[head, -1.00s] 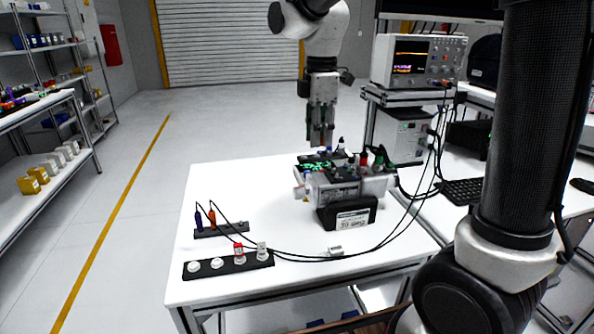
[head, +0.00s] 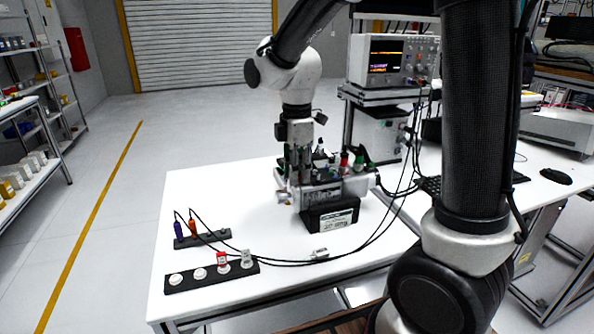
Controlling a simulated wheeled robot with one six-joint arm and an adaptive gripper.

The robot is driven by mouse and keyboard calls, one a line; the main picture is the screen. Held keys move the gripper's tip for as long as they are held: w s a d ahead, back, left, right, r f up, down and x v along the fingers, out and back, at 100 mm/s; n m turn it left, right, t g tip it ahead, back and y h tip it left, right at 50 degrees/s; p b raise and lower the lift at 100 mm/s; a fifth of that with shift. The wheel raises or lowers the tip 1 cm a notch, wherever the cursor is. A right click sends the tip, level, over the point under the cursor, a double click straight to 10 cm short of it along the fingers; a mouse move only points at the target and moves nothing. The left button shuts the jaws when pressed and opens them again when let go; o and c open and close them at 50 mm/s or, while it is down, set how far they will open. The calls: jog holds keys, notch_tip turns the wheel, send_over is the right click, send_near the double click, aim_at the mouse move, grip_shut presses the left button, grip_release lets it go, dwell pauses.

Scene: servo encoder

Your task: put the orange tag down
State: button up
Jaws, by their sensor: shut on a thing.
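My gripper (head: 297,165) points down at the left end of the grey servo unit (head: 328,190) on the white table. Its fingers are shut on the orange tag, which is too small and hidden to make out. I cannot tell whether the fingertips touch the unit. The unit sits on a black labelled base (head: 331,216) and has several coloured connectors on top.
A black strip (head: 212,275) with round white seats, a red-topped piece (head: 222,262) and a white piece (head: 246,259) lies at the front left. Behind it, a smaller strip (head: 212,239) holds purple and orange plugs (head: 193,228). Black cables cross the table. An oscilloscope (head: 392,60) stands behind.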

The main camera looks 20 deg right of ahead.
jog(key=shift+f, duration=0.1)
jog(key=o, duration=0.7)
jog(key=shift+o, duration=0.2)
notch_tip(320, 180, up, 12)
jog(key=s+d+f+m+t, duration=0.2)
jog(key=s+d+m+t, duration=0.2)
jog(key=s+d+m, duration=1.1)
jog(key=s+m, duration=0.3)
jog(key=s, duration=0.1)
